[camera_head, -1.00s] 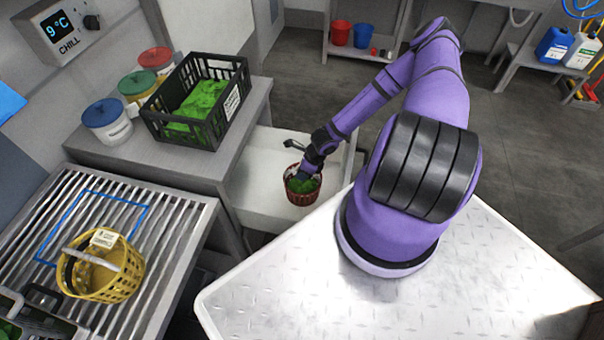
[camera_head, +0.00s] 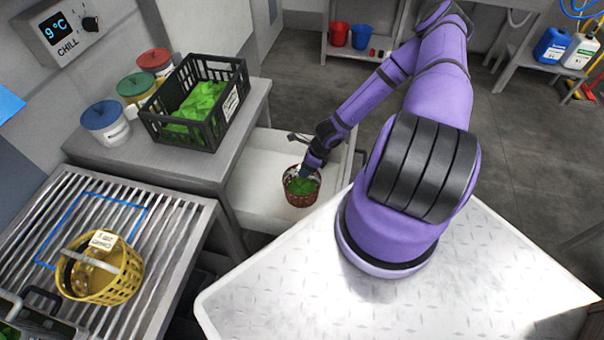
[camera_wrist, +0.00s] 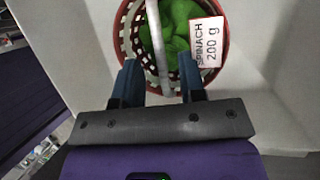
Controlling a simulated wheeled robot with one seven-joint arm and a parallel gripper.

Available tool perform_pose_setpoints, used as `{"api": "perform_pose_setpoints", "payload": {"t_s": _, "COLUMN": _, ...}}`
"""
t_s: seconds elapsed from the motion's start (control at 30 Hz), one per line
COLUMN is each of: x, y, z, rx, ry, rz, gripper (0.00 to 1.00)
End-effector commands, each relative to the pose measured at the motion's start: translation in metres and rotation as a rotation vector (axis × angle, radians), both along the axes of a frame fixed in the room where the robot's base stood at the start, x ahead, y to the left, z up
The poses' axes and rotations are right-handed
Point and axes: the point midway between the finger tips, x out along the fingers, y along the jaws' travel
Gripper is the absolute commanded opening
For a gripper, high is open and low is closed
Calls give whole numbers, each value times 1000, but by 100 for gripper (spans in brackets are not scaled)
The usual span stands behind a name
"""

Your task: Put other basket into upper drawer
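A red basket (camera_head: 301,199) with green leaves stands upright in the open white drawer (camera_head: 258,190). In the wrist view the red basket (camera_wrist: 122,22) shows a pale handle and a "SPINACH 200 g" label. My gripper (camera_head: 309,172) is just above the basket's far side. In the wrist view my gripper (camera_wrist: 160,72) has its fingers wide apart, with the handle's lower end between them but not clamped. A yellow basket (camera_head: 98,284) with a pale handle and a tag stands on the slatted metal rack (camera_head: 178,240) at left.
A black crate (camera_head: 190,132) of greens and several lidded tubs stand on the grey counter (camera_head: 150,165) beside the drawer. A blue outline (camera_head: 140,206) marks the rack behind the yellow basket. Part of a dark crate shows at the lower left corner. Drawer space left of the red basket is clear.

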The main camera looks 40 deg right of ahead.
Motion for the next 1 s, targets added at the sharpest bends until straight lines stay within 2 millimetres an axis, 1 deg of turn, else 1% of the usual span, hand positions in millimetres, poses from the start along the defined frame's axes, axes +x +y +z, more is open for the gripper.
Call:
{"api": "perform_pose_setpoints", "payload": {"t_s": 0.03, "x": -1, "y": -5, "z": 9, "rx": -4, "ry": -1, "rz": 1, "gripper": 37}}
{"api": "perform_pose_setpoints", "payload": {"t_s": 0.2, "x": -7, "y": -15, "z": 34, "rx": -4, "ry": -1, "rz": 2, "gripper": 37}}
{"api": "perform_pose_setpoints", "payload": {"t_s": 0.4, "x": -12, "y": -25, "z": 58, "rx": -4, "ry": 0, "rz": 0, "gripper": 37}}
{"api": "perform_pose_setpoints", "payload": {"t_s": 0.6, "x": -15, "y": -30, "z": 71, "rx": -2, "ry": -1, "rz": 0, "gripper": 37}}
{"api": "perform_pose_setpoints", "payload": {"t_s": 0.87, "x": -15, "y": -31, "z": 75, "rx": -3, "ry": -2, "rz": 4, "gripper": 37}}
{"api": "perform_pose_setpoints", "payload": {"t_s": 0.93, "x": -13, "y": -33, "z": 79, "rx": -13, "ry": -11, "rz": 23, "gripper": 37}}
{"api": "perform_pose_setpoints", "payload": {"t_s": 1.0, "x": -9, "y": -36, "z": 89, "rx": -32, "ry": -29, "rz": 65, "gripper": 37}}
